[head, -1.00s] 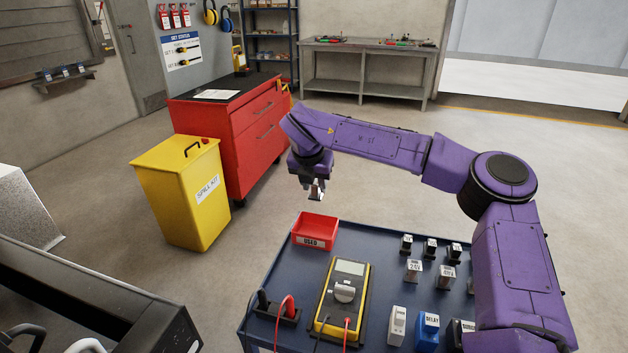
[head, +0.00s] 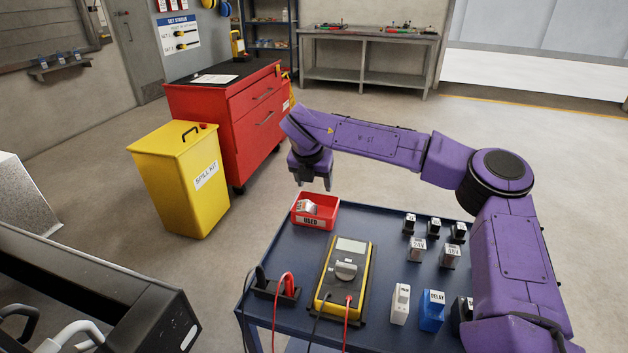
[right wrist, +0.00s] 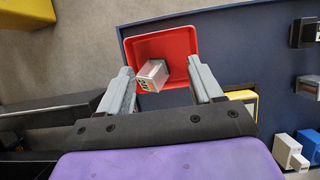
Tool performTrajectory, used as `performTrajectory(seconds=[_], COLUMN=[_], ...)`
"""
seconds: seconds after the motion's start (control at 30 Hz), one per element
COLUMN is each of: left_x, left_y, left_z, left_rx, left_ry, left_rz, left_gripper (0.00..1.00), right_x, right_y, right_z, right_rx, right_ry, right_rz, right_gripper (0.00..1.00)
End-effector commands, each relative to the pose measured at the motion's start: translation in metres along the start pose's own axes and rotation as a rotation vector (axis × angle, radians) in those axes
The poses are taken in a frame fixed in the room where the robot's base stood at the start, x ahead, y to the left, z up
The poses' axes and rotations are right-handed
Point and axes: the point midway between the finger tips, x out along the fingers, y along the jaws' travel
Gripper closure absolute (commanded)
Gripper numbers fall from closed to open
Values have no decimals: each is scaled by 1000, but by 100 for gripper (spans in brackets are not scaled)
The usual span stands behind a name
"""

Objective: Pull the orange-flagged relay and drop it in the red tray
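The red tray (head: 328,219), labelled "USED", stands at the far left corner of the dark blue table. A pale, clear-sided relay (head: 307,206) lies tilted inside it; no orange flag can be made out on it. In the right wrist view the relay (right wrist: 152,75) rests in the red tray (right wrist: 180,45), between and beyond my fingers. My right gripper (head: 314,184) is above the tray, pointing down. Its fingers (right wrist: 162,90) are spread apart with nothing between them. My left gripper is not in view.
A yellow multimeter (head: 341,281) with leads lies near the tray. Several relays and blocks, including a blue one (head: 432,312), stand on the table's right part (head: 385,225). A yellow spill kit bin (head: 180,185) and red cabinet (head: 240,115) stand left on the floor.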

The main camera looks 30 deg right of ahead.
Motion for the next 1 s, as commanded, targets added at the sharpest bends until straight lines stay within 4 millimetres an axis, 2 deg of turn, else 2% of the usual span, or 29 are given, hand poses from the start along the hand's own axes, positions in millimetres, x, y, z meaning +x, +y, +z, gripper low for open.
performTrajectory(seconds=[0.13, 0.23, 0.5, 0.6, 0.73, 0.9, 0.97, 1.0], left_x=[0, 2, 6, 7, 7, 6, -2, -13], left_y=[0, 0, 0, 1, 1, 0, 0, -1], left_z=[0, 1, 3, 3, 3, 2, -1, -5], left_rx=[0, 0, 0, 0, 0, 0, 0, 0], left_ry=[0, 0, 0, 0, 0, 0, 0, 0], left_rz=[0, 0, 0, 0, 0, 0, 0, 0], left_gripper=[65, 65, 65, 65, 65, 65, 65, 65], right_x=[-2, -14, -77, -94, -104, -106, -114, -125], right_y=[0, 0, 1, 0, 0, 0, 0, 0], right_z=[0, 0, 0, 0, 0, 0, 4, 8], right_rx=[0, 1, 0, 1, 0, 0, 0, 0], right_ry=[0, -2, -3, -2, -1, 0, 0, 0], right_rz=[0, 2, 2, 1, 0, 0, 0, 1], right_gripper=[35, 35, 35, 35, 35, 35, 35, 35])
